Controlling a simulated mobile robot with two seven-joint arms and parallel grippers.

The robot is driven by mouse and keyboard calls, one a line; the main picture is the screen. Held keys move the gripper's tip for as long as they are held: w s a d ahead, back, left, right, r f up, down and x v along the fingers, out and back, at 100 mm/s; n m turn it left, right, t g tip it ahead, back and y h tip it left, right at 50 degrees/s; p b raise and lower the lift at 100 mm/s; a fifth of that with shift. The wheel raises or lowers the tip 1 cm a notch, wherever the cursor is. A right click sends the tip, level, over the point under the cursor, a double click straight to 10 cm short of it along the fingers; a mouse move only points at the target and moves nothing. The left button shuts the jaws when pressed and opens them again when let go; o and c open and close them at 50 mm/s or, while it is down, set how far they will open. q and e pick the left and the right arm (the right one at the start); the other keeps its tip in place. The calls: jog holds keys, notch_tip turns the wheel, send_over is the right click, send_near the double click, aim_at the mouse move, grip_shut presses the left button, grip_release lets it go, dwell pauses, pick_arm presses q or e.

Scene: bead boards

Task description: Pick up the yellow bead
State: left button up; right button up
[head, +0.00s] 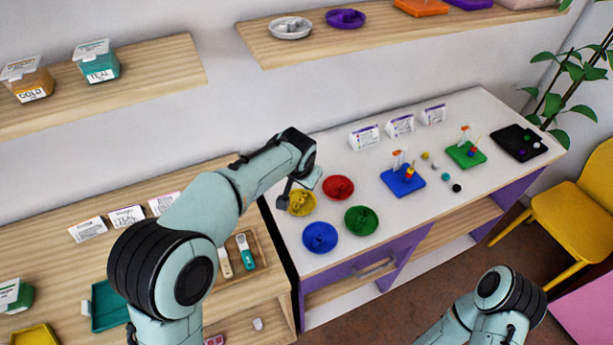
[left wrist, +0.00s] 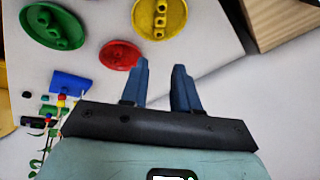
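A round yellow dish (head: 302,203) stands on the white table, with several yellow bead-like pieces in it; it also shows at the top of the left wrist view (left wrist: 175,12). A small yellow bead (head: 425,155) lies loose on the table right of the blue board (head: 402,181). My left gripper (head: 284,200) is over the yellow dish's left part, partly hiding it. In the left wrist view its two blue fingers (left wrist: 162,66) are apart with nothing between them. My right arm shows at the lower right, but its gripper is out of view.
Red (head: 338,187), green (head: 361,220) and blue (head: 320,237) dishes stand close to the yellow one. The green board (head: 466,154) and black board (head: 518,142) are farther right. Teal (head: 446,177) and black (head: 457,188) beads lie loose. A shelf (head: 400,30) hangs above.

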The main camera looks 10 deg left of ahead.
pick_arm(q)
send_near(304, 195)
jog(key=x, duration=0.2)
jog(key=shift+w+a+f, duration=0.1)
jog(key=shift+w+f, duration=0.15)
jog(key=shift+w, duration=0.15)
jog(key=p+x, duration=0.1)
jog(key=x, duration=0.4)
jog(key=shift+w+f, duration=0.15)
jog(key=shift+f, duration=0.2)
pick_arm(e)
jog(key=shift+w+r, duration=0.25)
jog(key=shift+r, duration=0.2)
jog(key=shift+w+r, duration=0.2)
jog(key=shift+r, duration=0.25)
pick_arm(q)
jog(key=shift+f, duration=0.1)
grip_shut()
